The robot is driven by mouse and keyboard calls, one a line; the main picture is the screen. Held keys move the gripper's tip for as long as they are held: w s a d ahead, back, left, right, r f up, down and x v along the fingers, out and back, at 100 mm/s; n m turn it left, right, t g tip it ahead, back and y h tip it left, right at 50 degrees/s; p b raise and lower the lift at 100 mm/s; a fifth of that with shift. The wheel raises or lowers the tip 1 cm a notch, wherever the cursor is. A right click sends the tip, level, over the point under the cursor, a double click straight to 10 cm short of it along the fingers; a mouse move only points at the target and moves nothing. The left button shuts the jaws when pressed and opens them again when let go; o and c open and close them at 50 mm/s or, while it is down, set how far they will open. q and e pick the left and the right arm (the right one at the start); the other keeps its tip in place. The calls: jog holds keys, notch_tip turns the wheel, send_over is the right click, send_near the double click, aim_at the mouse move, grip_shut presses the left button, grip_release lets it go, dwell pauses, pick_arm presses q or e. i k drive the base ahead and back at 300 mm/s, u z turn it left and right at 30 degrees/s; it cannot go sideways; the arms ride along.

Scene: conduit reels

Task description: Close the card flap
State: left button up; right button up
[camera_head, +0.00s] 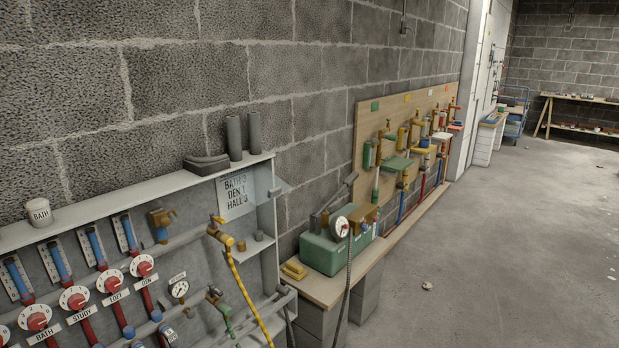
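A pale card (236,194) with dark lettering, reading roughly "BATH 3, DEN 1, HALL 5", is on the back panel of an open grey wall cabinet, near its right end. A small light grey plate (282,187) sticks out by the cabinet's right side wall, to the right of the card. I cannot tell whether this plate is the card flap or how it is hinged. No other flap can be made out over the card, whose lettering is uncovered. Neither of my grippers is in view.
The cabinet holds several red-and-white dials (114,280), a gauge (180,289) and a yellow hose (246,290). Two dark cylinders (234,137) stand on its top. A green box (335,251) sits on a bench to the right. The floor (480,260) is mostly clear.

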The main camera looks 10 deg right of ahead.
aim_at(276, 191)
jog(key=z, duration=1)
jog(key=i, duration=0.85)
jog(key=u, duration=1.1)
